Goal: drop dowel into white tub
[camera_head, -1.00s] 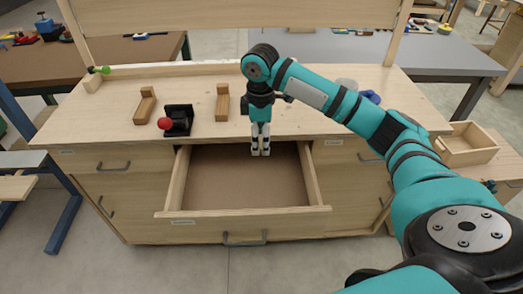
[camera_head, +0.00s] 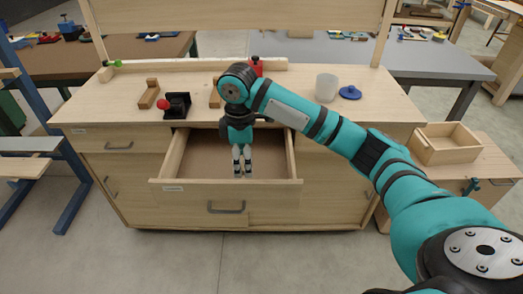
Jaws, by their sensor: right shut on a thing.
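My right gripper (camera_head: 241,171) points down over the open drawer (camera_head: 195,158), close to its front board. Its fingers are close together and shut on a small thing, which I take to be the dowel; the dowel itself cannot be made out. The white tub (camera_head: 326,88) stands upright and open on the right part of the bench top, behind my right arm. My left gripper is not in view.
A blue lid (camera_head: 350,92) lies right of the tub. A black block with a red knob (camera_head: 176,106), wooden brackets (camera_head: 149,94) and a red object (camera_head: 256,66) are on the bench. A wooden box (camera_head: 447,146) stands at right.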

